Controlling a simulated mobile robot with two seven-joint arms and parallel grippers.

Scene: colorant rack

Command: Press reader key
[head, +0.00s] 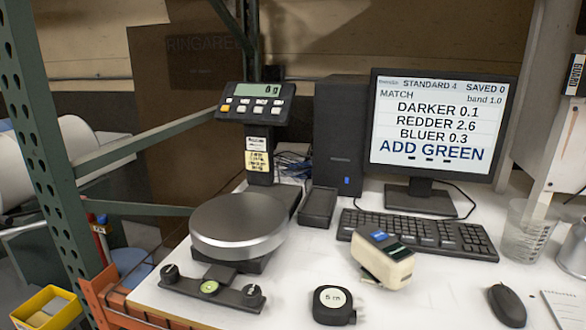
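A beige handheld device, which looks like the reader (372,268), lies on the white table in front of the keyboard. A blue patch, possibly its key (378,236), and a small dark display (400,252) are on its top face. The monitor (440,125) behind it reads STANDARD 4, SAVED 0, MATCH, band 1.0, DARKER 0.1, REDDER 2.6, BLUER 0.3, ADD GREEN. Neither of my grippers is in view, and nothing touches the device.
A scale with a round metal pan (238,222) stands to the left, its display (256,102) raised behind. A tape measure (333,305) lies in front. The keyboard (418,233), mouse (507,305) and clear beaker (525,232) are to the right.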

